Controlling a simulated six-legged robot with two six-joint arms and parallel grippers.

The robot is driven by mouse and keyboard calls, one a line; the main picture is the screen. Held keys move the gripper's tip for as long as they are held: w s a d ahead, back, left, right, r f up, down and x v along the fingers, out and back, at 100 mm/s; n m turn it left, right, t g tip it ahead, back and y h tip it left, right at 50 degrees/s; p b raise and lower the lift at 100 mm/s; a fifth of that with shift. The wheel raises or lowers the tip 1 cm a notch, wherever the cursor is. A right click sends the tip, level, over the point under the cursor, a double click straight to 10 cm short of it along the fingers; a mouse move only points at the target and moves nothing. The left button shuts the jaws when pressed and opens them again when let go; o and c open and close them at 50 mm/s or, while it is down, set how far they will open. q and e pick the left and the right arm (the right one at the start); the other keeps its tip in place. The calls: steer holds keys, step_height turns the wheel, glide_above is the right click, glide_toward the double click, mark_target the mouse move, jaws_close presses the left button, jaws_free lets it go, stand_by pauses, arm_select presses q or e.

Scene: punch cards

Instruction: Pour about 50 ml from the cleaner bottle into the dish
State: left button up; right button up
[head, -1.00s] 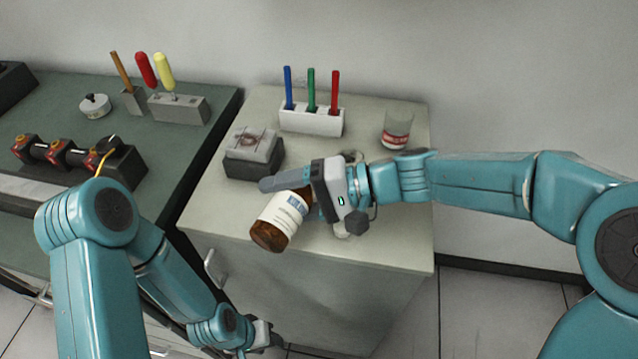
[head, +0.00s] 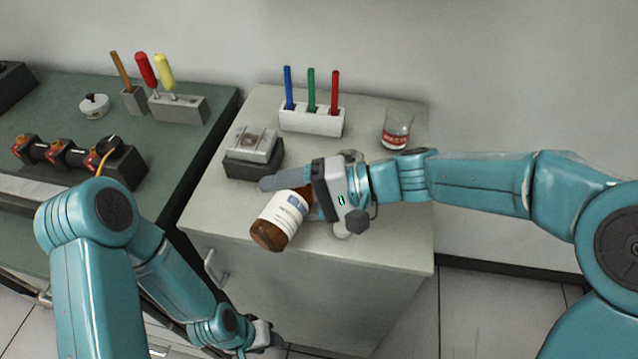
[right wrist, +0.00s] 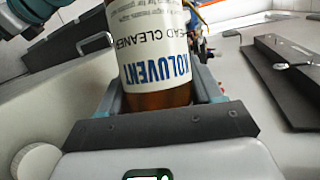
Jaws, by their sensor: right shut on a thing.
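The cleaner bottle (head: 282,218) is brown with a white label. It is tilted, its wide brown end toward the lower left in the head view. The label shows upside down in the right wrist view (right wrist: 150,50). My right gripper (head: 312,198) is shut on the brown part beyond the label. The bottle's neck is hidden by the gripper. I cannot make out a plain dish. A grey block (head: 238,166) with a pale square top and a round brownish mark stands behind the bottle. My left gripper (head: 262,337) is low beside the cabinet, its jaws unclear.
A glass (head: 397,130) with a red label stands at the back right of the cabinet top. A white rack (head: 311,122) holds blue, green and red sticks. A white round object (head: 343,230) is partly hidden under my right gripper. The green bench (head: 60,110) at left holds tools.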

steer(key=shift+r+n+h+p, duration=0.3)
steer(key=shift+r+n+p, duration=0.2)
steer(key=shift+r+p, duration=0.3)
steer(key=shift+d+f+n+t+h+b, duration=0.15)
steer(key=shift+f+n+t+h+b, duration=0.45)
steer(key=shift+f+n+t+b, duration=0.25)
steer(key=shift+w+d+f+n+t+b, duration=0.1)
steer(key=shift+w+f+n+t+b, duration=0.25)
steer(key=shift+b, duration=0.55)
steer(key=shift+r+h, duration=0.1)
steer(key=shift+h, duration=0.2)
steer(key=shift+s+r, duration=0.1)
steer(key=shift+r, duration=0.1)
steer(key=shift+w+f, duration=0.1)
steer(key=shift+w, duration=0.1)
steer(key=shift+s, duration=0.15)
